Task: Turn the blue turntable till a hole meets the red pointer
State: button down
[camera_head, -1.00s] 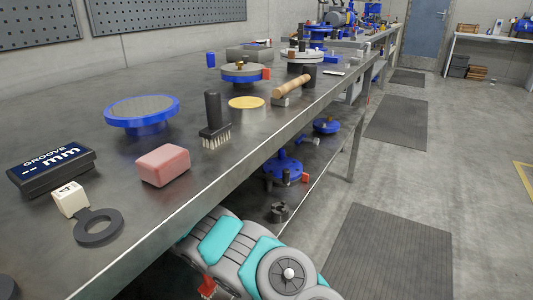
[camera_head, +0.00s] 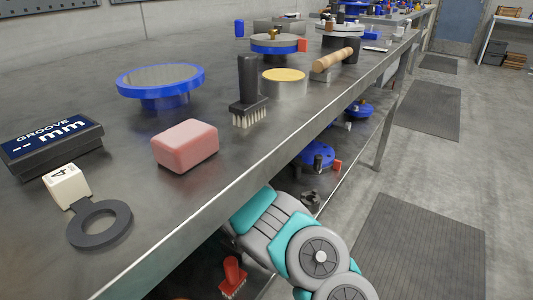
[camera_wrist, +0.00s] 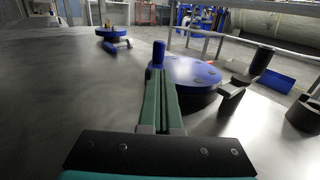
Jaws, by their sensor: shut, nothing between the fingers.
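A blue turntable (camera_head: 315,155) sits on the lower shelf under the bench, with a red pointer (camera_head: 337,166) at its right edge. In the wrist view, the blue disc (camera_wrist: 205,78) shows several small dark holes and a blue upright peg (camera_wrist: 158,52) at its left side. My gripper (camera_wrist: 161,80) is shut and empty. Its fingers reach to the near left of the disc, close to the peg; contact cannot be told. In the head view the gripper is hidden under the bench.
A dark upright post (camera_wrist: 262,60) on a bracket stands right of the disc. Another blue turntable (camera_wrist: 113,34) is farther along the shelf. A red brush (camera_head: 233,275) is on the lower shelf. The bench top (camera_head: 190,215) hangs above. The shelf's left is clear.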

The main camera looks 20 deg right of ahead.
aim_at(313, 148)
jog(key=d+b, duration=0.4)
jog(key=d, duration=0.3)
jog(key=shift+d+f, duration=0.15)
jog(key=shift+d, duration=0.25)
jog(key=shift+r, duration=0.2)
jog(key=shift+w+d+r+p, duration=0.15)
jog(key=shift+d+p, duration=0.25)
jog(key=shift+p, duration=0.35)
jog(key=shift+d+p, duration=0.35)
jog(key=shift+p, duration=0.1)
jog(key=shift+f, duration=0.2)
